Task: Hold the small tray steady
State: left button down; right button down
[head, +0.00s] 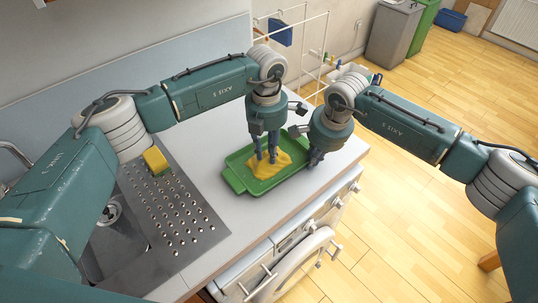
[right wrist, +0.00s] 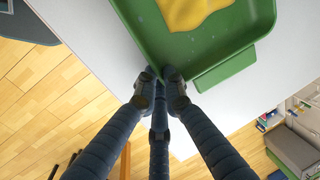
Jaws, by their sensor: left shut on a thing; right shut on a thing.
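A green small tray (head: 236,180) lies on the white counter with a crumpled yellow cloth (head: 262,170) on it. My left gripper (head: 272,158) points down over the tray, shut on the cloth. My right gripper (head: 314,160) is at the tray's right end. In the right wrist view my right gripper (right wrist: 160,76) is shut on the rim at a corner of the tray (right wrist: 215,40), beside its handle. Part of the cloth (right wrist: 190,10) shows at the top there, with a few pale spots on the tray floor.
A yellow and green sponge (head: 156,161) sits at the edge of the metal drainboard (head: 185,215), left of the tray. The counter's front edge and an appliance with a round door (head: 290,265) are close to the tray. A white wire rack (head: 305,40) stands behind.

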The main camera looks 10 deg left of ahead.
aim_at(258, 161)
pick_arm(q)
jog(key=shift+s+a, duration=1.15)
jog(key=shift+w+d, duration=0.25)
jog(key=shift+d, duration=0.05)
pick_arm(e)
jog(key=shift+r, duration=0.1)
pick_arm(q)
jog(key=shift+w+d, duration=1.85)
pick_arm(e)
jog(key=shift+a, duration=0.1)
pick_arm(q)
jog(key=shift+w+d+f, duration=0.1)
jog(key=shift+w+d, duration=0.3)
jog(key=shift+s+a, duration=1.35)
jog(key=shift+a, duration=0.1)
jog(key=shift+s+a, duration=0.8)
jog(key=shift+s, duration=0.05)
jog(key=shift+s+a, duration=0.35)
jog(key=shift+s, duration=0.05)
jog(key=shift+w+d, duration=2.2)
jog(key=shift+d, duration=0.05)
jog(key=shift+w+d, duration=0.35)
jog(key=shift+w, duration=0.05)
jog(key=shift+s+a+r, duration=0.3)
jog(key=shift+s+a, duration=0.35)
jog(key=shift+s+a+r, duration=0.3)
jog(key=shift+s+a, duration=0.3)
jog(key=shift+a, duration=0.05)
notch_tip(258, 161, up, 8)
jog(key=shift+r, duration=0.2)
